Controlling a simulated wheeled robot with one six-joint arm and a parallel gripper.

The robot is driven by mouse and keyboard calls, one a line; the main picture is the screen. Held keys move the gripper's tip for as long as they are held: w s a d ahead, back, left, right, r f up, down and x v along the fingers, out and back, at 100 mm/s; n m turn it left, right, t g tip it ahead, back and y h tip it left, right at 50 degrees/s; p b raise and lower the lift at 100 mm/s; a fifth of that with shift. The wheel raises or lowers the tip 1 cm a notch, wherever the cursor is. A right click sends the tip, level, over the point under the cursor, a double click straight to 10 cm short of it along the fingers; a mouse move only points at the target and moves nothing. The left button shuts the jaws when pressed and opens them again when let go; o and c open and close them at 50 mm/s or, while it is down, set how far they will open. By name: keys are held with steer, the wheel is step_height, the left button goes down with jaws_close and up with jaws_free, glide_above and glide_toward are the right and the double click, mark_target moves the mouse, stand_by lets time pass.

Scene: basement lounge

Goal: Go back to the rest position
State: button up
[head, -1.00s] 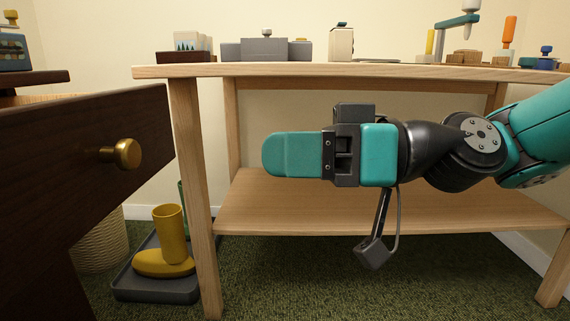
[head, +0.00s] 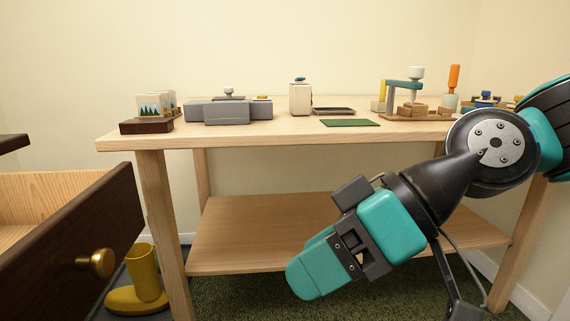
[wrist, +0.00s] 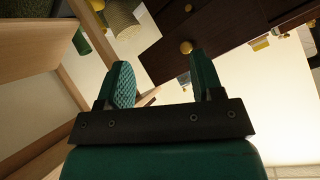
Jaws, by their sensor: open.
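My gripper (head: 312,270) hangs in front of the wooden table, level with its lower shelf, and points down and to the left in the head view. In the wrist view its two teal fingers (wrist: 160,82) stand apart with nothing between them. My arm comes in from the right side of the head view. The gripper touches nothing that I can see.
The wooden table (head: 240,137) carries a grey machine (head: 228,110), a dark block with cards (head: 146,127), a green mat (head: 349,123) and tools. An open dark drawer (head: 60,255) with a brass knob juts out at left.

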steer(key=s+d+r+m+h+p, duration=0.3)
steer(key=d+r+p, duration=0.1)
steer(key=d+p, duration=0.2)
steer(key=s+d+r+m+h+p, duration=0.2)
steer(key=d+r+h+p, duration=0.1)
steer(key=d+r+p, duration=0.3)
step_height(320, 180, up, 32)
steer(key=p, duration=3.4)
steer(key=shift+r, duration=0.25)
